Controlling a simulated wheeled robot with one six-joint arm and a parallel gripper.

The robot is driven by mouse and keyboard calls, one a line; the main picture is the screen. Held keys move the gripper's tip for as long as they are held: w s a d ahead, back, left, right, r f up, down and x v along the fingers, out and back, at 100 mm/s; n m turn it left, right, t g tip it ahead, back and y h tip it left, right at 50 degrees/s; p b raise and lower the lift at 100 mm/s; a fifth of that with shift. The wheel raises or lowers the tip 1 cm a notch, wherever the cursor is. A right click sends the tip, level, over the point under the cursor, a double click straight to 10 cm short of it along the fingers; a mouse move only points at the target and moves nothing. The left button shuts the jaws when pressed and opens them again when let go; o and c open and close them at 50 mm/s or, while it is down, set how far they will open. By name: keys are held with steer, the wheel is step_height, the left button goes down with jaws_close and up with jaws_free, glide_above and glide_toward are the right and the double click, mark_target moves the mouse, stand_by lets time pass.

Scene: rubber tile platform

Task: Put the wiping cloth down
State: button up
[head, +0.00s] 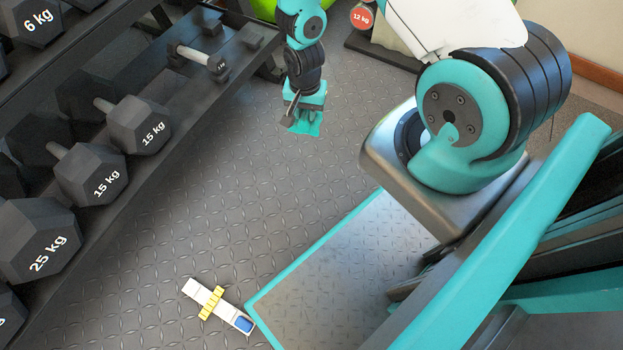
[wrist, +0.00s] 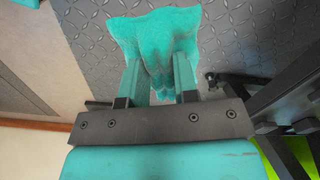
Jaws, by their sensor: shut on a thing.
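The wiping cloth (wrist: 153,38) is teal and bunched up. In the wrist view it is pinched between the two fingers of my gripper (wrist: 160,75) and spreads out beyond the fingertips. In the head view my gripper (head: 304,108) points down at the upper middle, and the cloth (head: 307,124) hangs below it over the dark floor. The cloth's colour is close to that of my gripper, so its outline is hard to separate there. I cannot tell how high it is above the floor.
A dumbbell rack (head: 228,85) with several black hexagonal dumbbells fills the left. A white strip with a yellow band (head: 212,303) lies on the floor at the lower middle. The diamond-patterned floor (head: 230,190) between them is clear. A 12 kg weight (head: 362,16) is at the back.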

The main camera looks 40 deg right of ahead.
steer(key=f+m+b, duration=0.1)
steer(key=f+b, duration=0.6)
steer(key=f, duration=0.3)
steer(key=d+f+m+b, duration=0.1)
steer(key=f+b, duration=0.7)
steer(key=f, duration=0.2)
steer(key=f+m+b, duration=0.1)
steer(key=f+b, duration=0.6)
steer(key=f, duration=0.4)
steer(key=shift+w+d+m+b, duration=0.1)
steer(key=shift+d+m+b, duration=0.15)
steer(key=shift+m+b, duration=0.05)
steer(key=shift+r, duration=0.15)
steer(key=o, duration=1)
steer(key=shift+f, duration=0.2)
